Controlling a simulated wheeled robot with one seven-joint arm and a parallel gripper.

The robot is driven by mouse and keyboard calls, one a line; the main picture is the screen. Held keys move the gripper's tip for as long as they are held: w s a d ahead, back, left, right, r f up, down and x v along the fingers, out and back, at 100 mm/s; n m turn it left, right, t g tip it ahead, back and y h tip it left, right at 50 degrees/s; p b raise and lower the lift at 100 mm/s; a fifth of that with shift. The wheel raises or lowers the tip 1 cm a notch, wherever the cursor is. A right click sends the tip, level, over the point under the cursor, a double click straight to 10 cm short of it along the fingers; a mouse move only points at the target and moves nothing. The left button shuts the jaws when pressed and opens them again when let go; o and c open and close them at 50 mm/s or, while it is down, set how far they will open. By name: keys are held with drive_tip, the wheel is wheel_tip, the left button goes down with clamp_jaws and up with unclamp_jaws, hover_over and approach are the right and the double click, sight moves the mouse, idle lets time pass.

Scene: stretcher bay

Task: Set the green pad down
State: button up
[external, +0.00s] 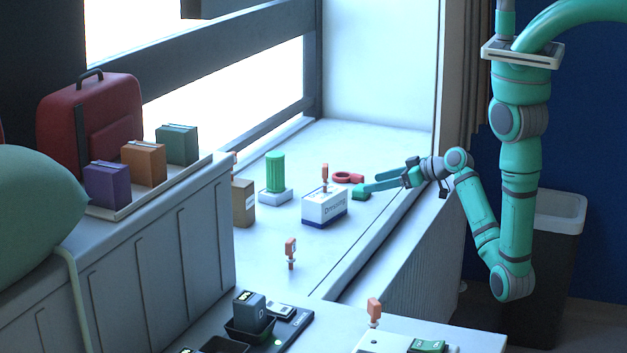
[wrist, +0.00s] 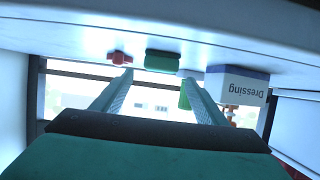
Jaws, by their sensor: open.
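The green pad (external: 361,191) lies on the pale window sill (external: 385,150), to the right of the white Dressing box (external: 325,207). My gripper (external: 367,184) is open, with its fingertips right by the pad. In the wrist view, which shows the scene upside down, the pad (wrist: 163,61) appears between and just beyond the two spread fingertips (wrist: 156,76), against the sill surface. I see no finger pressing on it. Whether a fingertip touches it I cannot tell.
A green ribbed cylinder (external: 275,172) stands farther left on a white base. An orange-topped item (external: 291,252) stands nearer the front. Sill in front of the Dressing box is mostly bare.

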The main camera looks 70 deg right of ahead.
sight(390, 215)
drive_tip(key=v, duration=0.6)
drive_tip(key=shift+w, duration=0.1)
idle(0.4)
